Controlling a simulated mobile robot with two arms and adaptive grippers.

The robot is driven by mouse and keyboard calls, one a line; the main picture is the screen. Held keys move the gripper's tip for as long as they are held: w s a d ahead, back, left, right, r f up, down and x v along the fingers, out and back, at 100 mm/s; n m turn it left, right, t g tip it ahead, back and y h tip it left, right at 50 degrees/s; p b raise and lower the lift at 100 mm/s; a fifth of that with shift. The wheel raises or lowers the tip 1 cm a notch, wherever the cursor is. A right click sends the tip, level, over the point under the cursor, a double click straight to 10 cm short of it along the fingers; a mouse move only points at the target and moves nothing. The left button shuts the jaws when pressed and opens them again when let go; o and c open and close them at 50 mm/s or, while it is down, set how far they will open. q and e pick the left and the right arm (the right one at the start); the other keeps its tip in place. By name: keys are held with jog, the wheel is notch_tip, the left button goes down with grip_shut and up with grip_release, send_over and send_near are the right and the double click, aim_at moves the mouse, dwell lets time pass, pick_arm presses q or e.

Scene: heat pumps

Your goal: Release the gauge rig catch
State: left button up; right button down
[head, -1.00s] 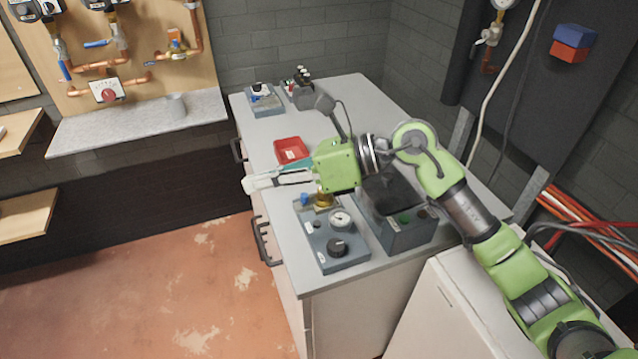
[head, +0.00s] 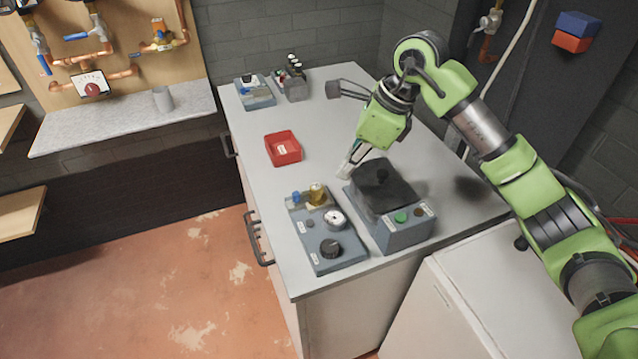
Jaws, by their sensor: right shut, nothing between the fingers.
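The gauge rig appears to be the flat grey-blue panel (head: 316,262) at the front left of the bench. It carries a brass fitting (head: 317,194), a small blue part, a round white-faced gauge (head: 335,219) and a black knob (head: 331,249). I cannot tell which part is the catch. My right gripper (head: 346,171) is shut and empty. It points down and left, just behind the rig and a dark-topped box, and seems apart from both. My left gripper is not in view.
The grey box (head: 398,234) with a black top and green button stands right of the rig. A red tray (head: 283,149) lies further back. Two small devices stand at the back. The bench (head: 330,120) is clear between them. Copper pipework hangs on the left wall board.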

jog(key=p, duration=0.3)
send_near(303, 203)
jog(key=f, duration=0.1)
jog(key=d+f, duration=0.1)
jog(key=f, duration=0.1)
jog(key=s+f, duration=0.1)
jog(key=shift+d+f, duration=0.3)
jog(key=shift+d, duration=0.1)
jog(key=a, duration=0.1)
jog(key=w+a+p, duration=0.1)
jog(key=a, duration=0.1)
jog(key=shift+w+f, duration=0.1)
jog(key=shift+w, duration=0.05)
jog(key=shift+w+a+f, duration=0.1)
jog(key=shift+w+a, duration=0.05)
jog(key=shift+a, duration=0.25)
